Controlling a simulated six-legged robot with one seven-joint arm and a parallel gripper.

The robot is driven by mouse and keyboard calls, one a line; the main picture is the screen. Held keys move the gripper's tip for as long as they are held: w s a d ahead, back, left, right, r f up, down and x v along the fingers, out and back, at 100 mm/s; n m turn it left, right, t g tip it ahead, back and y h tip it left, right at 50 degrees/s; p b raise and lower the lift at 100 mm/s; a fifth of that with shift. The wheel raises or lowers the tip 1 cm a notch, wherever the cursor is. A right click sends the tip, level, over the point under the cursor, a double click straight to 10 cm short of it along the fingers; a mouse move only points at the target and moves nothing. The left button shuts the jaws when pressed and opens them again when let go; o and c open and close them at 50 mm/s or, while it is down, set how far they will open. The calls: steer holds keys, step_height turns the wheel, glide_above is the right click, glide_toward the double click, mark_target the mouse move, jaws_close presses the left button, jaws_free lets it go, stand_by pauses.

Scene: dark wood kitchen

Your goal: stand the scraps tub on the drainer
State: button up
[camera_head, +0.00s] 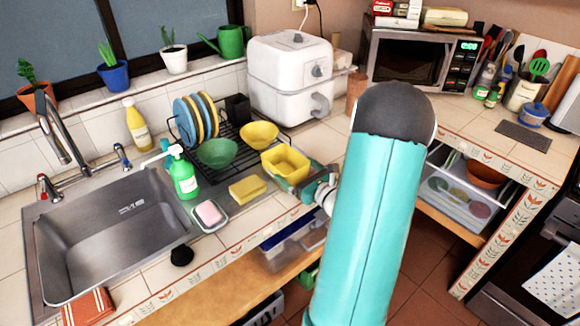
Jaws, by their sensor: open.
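The scraps tub, which I take to be the yellow square tub (285,161), is upright at the right front end of the black wire drainer (246,158). It appears to rest on the drainer, but its base is partly hidden. My gripper (292,184) is open, low at the tub's near right side. I cannot tell whether its fingers touch the tub.
The drainer also holds plates (196,117), a green bowl (217,152) and a yellow bowl (260,134). A sponge (247,189), a soap dish (210,216) and a green pump bottle (184,178) stand near the sink (110,235). A white appliance (290,75) is behind.

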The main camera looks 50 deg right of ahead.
steer(key=s, duration=0.8)
steer(key=w+a+r+n+g+y, duration=0.1)
steer(key=a+r+n+g+y, duration=0.25)
steer(key=a+n, duration=0.45)
steer(key=w+a+r+n+g+y, duration=0.25)
steer(key=a+n+y, duration=0.2)
steer(key=a, duration=0.65)
steer(key=w+a+r+n+g+y, duration=0.15)
steer(key=a+n+g+y, duration=0.35)
steer(key=a, duration=0.5)
steer(key=s+a+r+n+g+h, duration=0.2)
steer(key=s+a+n+g+h, duration=0.2)
steer(key=s+a+n+h, duration=0.55)
step_height(320, 180, up, 7)
steer(key=d+n+t+h, duration=0.1)
steer(key=d+n+t, duration=0.1)
steer(key=n, duration=0.8)
steer(key=shift+f+t+h, duration=0.2)
steer(key=shift+t+h, duration=0.1)
steer(key=shift+h, duration=0.05)
